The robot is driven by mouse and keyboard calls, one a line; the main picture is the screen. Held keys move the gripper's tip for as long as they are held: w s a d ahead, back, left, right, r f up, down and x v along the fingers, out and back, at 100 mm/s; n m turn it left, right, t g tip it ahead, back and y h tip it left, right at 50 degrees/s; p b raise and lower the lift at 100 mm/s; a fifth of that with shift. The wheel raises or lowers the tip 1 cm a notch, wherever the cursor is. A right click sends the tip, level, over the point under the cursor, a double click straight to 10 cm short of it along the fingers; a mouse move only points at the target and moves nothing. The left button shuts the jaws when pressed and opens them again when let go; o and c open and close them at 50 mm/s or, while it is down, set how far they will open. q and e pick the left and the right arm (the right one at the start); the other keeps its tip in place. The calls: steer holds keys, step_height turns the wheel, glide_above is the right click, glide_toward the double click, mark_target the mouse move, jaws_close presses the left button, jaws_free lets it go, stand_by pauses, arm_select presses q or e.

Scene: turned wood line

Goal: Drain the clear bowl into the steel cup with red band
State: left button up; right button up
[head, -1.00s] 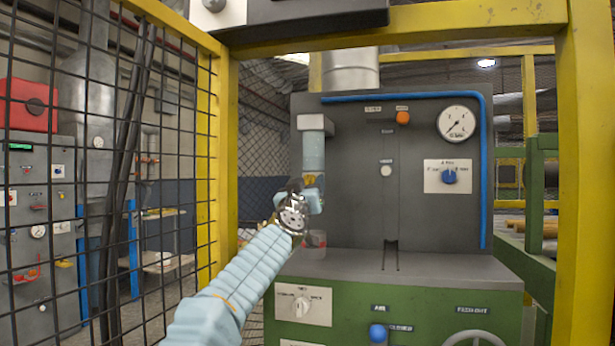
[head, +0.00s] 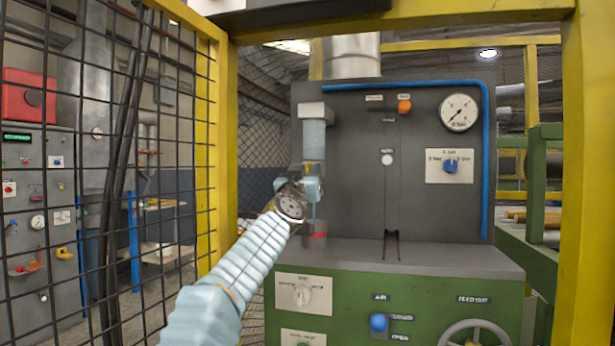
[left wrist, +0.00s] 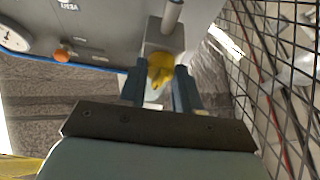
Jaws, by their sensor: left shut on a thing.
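The clear bowl (head: 314,146) looks pale blue and hangs upright under a grey block on the left of the dark machine panel. A yellow drain piece (head: 309,168) sits at its lower end. My left gripper (left wrist: 160,85) is shut on this yellow piece (left wrist: 161,68), which shows between the two fingers in the left wrist view. The steel cup with red band (head: 317,235) stands on the grey ledge below the bowl, mostly hidden behind my gripper and wrist; its red band shows. My right gripper is not in view.
A yellow frame post (head: 222,150) and black wire mesh (head: 110,180) stand close to the left of my arm. A blue pipe (head: 484,160) edges the panel.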

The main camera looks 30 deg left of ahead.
arm_select(q)
steer(key=shift+a+f+m+h+b, duration=0.15)
steer(key=shift+f+m+h+b, duration=0.25)
steer(key=shift+m+b, duration=0.45)
steer(key=shift+r+m+h, duration=0.15)
steer(key=shift+m+h, duration=0.35)
steer(key=shift+m, duration=0.55)
steer(key=shift+r+m+h, duration=0.25)
steer(key=shift+m+h, duration=0.55)
steer(key=shift+m, duration=0.7)
steer(key=o, duration=1)
steer(key=shift+o, duration=0.2)
